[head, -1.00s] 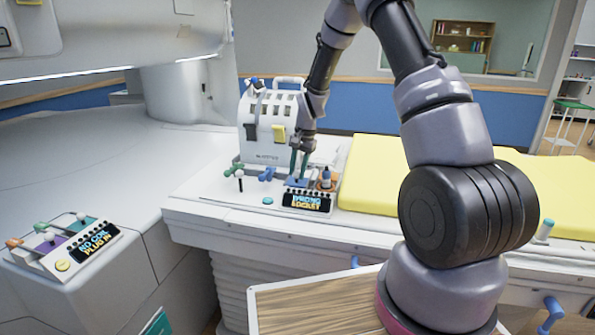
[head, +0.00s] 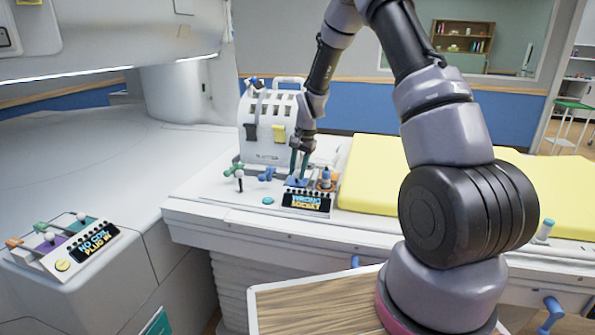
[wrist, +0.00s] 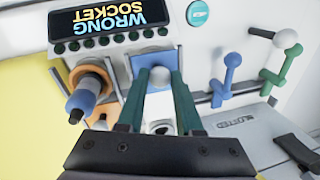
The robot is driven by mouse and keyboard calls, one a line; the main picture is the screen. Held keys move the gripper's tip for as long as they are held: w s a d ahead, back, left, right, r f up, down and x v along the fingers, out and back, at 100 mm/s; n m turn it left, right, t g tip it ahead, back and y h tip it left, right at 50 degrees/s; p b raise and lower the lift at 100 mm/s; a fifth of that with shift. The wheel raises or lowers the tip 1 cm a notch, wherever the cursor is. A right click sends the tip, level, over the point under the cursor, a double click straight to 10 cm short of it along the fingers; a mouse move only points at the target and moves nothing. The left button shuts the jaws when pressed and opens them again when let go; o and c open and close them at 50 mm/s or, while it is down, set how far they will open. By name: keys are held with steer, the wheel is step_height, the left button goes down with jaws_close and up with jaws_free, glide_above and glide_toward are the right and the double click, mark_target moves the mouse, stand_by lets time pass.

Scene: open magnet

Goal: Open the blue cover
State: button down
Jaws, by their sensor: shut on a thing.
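The blue cover (wrist: 150,57) is on the white console, below the "WRONG SOCKET" display in the wrist view; it also shows in the head view (head: 293,181). My gripper (wrist: 160,74) has its two green fingers shut around a pale round knob on the cover; it also shows in the head view (head: 298,172). A white socket (wrist: 161,127) with a dark hole shows between the fingers. The fingers hide part of the cover, and I cannot tell exactly how far it is tilted.
A display (wrist: 112,22) reads "WRONG SOCKET". An orange socket with a blue plug (wrist: 82,97) is close beside my gripper. A blue lever (wrist: 226,80) and a green lever (wrist: 280,75) stand on the other side. The yellow bed pad (head: 430,190) lies right of the console.

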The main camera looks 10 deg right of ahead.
steer(key=w+d, duration=0.1)
steer(key=w, duration=0.1)
steer(key=w+d, duration=0.1)
steer(key=w, duration=0.1)
steer(key=w+d, duration=0.1)
steer(key=w, duration=0.1)
steer(key=c, duration=0.6)
jaws_free()
steer(key=shift+r, duration=0.1)
steer(key=r, duration=0.3)
steer(key=s+d+r, duration=0.1)
steer(key=r, duration=0.6)
steer(key=shift+s+d+r, duration=0.15)
steer(key=shift+d+r, duration=0.05)
steer(key=shift+d, duration=0.15)
steer(key=shift+r, duration=0.1)
